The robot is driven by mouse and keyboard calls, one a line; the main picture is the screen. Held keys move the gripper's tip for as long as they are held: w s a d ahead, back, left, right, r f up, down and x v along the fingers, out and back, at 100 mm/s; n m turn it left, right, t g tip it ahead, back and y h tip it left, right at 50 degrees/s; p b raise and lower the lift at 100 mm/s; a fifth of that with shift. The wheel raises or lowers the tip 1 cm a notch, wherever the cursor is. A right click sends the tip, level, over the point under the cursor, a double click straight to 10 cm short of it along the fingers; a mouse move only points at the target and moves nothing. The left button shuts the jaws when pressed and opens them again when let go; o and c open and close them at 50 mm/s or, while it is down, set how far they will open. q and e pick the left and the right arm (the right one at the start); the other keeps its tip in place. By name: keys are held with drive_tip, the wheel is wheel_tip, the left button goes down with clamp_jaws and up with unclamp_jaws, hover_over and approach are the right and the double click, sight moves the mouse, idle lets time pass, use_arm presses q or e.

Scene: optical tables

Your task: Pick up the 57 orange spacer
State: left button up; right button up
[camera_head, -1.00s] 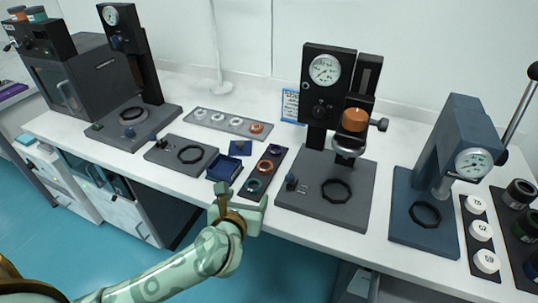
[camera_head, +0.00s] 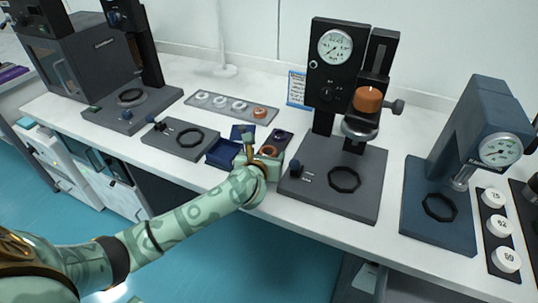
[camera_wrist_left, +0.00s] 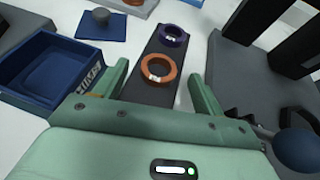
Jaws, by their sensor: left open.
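An orange ring spacer (camera_head: 268,150) lies on a narrow dark tray. It also shows in the left wrist view (camera_wrist_left: 147,79), with a small pale label too small to read. My left gripper (camera_head: 262,158) is open and empty over the front of this tray. In the left wrist view the orange ring appears in the gap between its two green fingers, slightly beyond them. I cannot tell its exact height above the tray. A purple ring (camera_wrist_left: 172,36) lies behind the orange one on the same tray. My right gripper is not in view.
A blue open bin (camera_head: 222,154) stands just left of the dark tray. A gauge stand (camera_head: 325,185) with an octagonal ring and orange cylinder (camera_head: 368,99) is close on the right. A grey tray (camera_head: 220,112) of white and orange discs lies behind.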

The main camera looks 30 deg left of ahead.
use_arm(q)
drive_tip(key=shift+x, duration=0.8)
drive_tip(key=c, duration=1.1)
drive_tip(key=shift+o, duration=0.2)
